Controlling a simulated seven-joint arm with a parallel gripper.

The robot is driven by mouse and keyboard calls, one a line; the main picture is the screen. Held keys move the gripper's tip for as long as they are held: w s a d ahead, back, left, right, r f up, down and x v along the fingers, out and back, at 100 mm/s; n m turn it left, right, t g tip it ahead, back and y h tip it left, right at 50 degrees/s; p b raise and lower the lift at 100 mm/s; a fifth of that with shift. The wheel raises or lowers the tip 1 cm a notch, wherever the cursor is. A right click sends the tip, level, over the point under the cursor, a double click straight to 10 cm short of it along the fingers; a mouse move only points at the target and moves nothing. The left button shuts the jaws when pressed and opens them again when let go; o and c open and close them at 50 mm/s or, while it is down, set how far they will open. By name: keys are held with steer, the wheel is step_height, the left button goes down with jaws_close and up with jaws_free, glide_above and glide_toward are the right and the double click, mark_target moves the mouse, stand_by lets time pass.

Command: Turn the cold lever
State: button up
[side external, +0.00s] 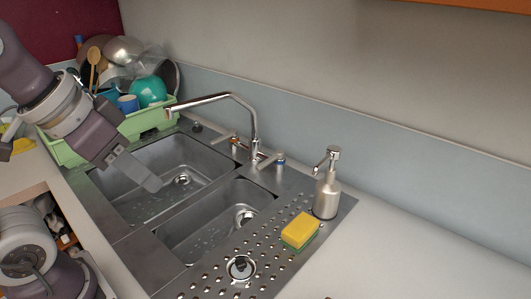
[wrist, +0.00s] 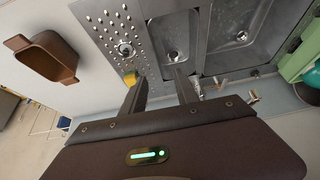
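The tap (side external: 252,125) stands behind the double sink in the side view, with a lever on each side of its base. The lever with a blue mark (side external: 280,159) is on the right, and the other lever (side external: 234,142) is on the left. Both levers point out toward the basins. My gripper (side external: 152,184) hangs over the left basin, apart from both levers. In the wrist view its two fingers (wrist: 161,90) are spread with nothing held between them. Small metal tap parts (wrist: 253,97) show right of the fingers, partly hidden by my gripper.
A soap dispenser (side external: 327,187) and a yellow-green sponge (side external: 300,231) stand right of the tap. The tap spout reaches over the left basin. A brown container (wrist: 45,57) shows in the wrist view.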

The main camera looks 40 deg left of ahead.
steer(key=w+a, duration=0.1)
steer(key=w, duration=1.2)
glide_toward(263, 163)
steer(key=w+f, duration=0.1)
steer(key=shift+w+a+f, duration=0.1)
steer(key=shift+w+f, duration=0.05)
steer(key=x, duration=0.9)
steer(key=shift+f, duration=0.1)
